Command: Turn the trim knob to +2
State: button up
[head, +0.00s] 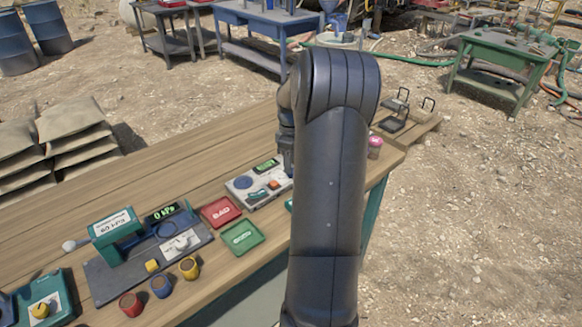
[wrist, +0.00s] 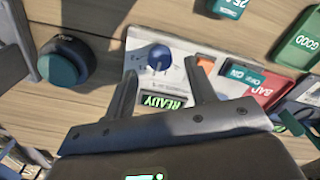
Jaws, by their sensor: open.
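My gripper (wrist: 160,62) is open and empty in the wrist view, its two fingers apart over a pale panel (wrist: 132,48). A round blue part (wrist: 158,57) of that panel shows between the fingertips; contact cannot be told. The panel's display (wrist: 163,101) reads READY. In the head view the panel is partly hidden by my arm; its blue part (head: 243,183) shows at its left. A yellow knob (head: 41,309) is on a teal box at the lower left. No trim label or +2 mark is readable, so I cannot tell which knob is the trim knob.
A red tray (head: 220,203) and a green tray (head: 241,250) lie left of the panel. A test stand (head: 100,280), with a display reading 0 kPa, and several coloured cups are further left. A dark round thing with a teal top (wrist: 58,70) stands beside the panel.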

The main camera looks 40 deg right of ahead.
jog(key=shift+f, duration=1.5)
jog(key=shift+c, duration=0.2)
jog(key=c, duration=0.9)
jog(key=shift+c, duration=0.2)
jog(key=m, duration=0.5)
jog(key=shift+m, duration=0.3)
jog(key=m, duration=0.6)
